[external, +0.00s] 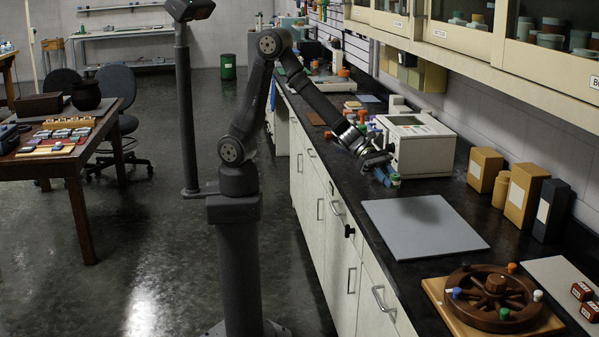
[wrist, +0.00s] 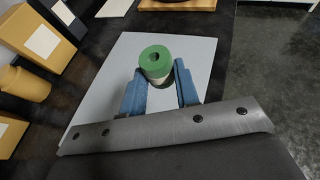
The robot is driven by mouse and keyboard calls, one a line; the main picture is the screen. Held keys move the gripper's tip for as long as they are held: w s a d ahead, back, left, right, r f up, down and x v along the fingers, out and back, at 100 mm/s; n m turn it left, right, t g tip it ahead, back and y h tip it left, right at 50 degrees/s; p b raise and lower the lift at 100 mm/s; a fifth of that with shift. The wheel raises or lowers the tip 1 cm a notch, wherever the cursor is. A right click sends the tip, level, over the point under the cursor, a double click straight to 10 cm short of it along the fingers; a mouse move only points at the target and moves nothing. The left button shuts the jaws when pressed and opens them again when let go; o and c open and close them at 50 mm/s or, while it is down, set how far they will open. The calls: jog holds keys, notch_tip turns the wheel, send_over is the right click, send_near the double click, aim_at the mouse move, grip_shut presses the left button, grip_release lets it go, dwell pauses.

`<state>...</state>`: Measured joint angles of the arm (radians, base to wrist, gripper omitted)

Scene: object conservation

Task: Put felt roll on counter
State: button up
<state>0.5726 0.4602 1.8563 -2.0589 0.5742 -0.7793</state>
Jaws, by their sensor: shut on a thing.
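A green roll with a hole through its middle and a pale band below, seemingly the felt roll (wrist: 156,60), sits between the blue fingers of my gripper (wrist: 159,84) in the wrist view. My gripper is shut on it. In the external view my gripper (external: 387,177) is over the dark counter (external: 350,197), beside the white machine and behind the grey mat. The roll is small there and partly hidden by the fingers. I cannot tell whether it touches the counter.
A grey mat (external: 424,226) lies flat on the counter. A white machine (external: 420,145) stands close to my gripper. Tan boxes (external: 484,170) and a dark box (external: 551,210) line the wall. A brown wheel (external: 494,297) on a board lies at the near end.

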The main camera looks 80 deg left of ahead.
jog(key=s+d+f, duration=0.1)
jog(key=s+d, duration=0.2)
send_over(406, 217)
jog(key=shift+m+g, duration=0.3)
notch_tip(406, 217, down, 7)
jog(key=shift+r, duration=0.1)
jog(key=shift+a+f, duration=0.1)
jog(key=shift+f, duration=2)
jog(key=o, duration=0.5)
jog(key=shift+f, duration=0.2)
jog(key=o, duration=0.4)
jog(key=shift+r, duration=0.1)
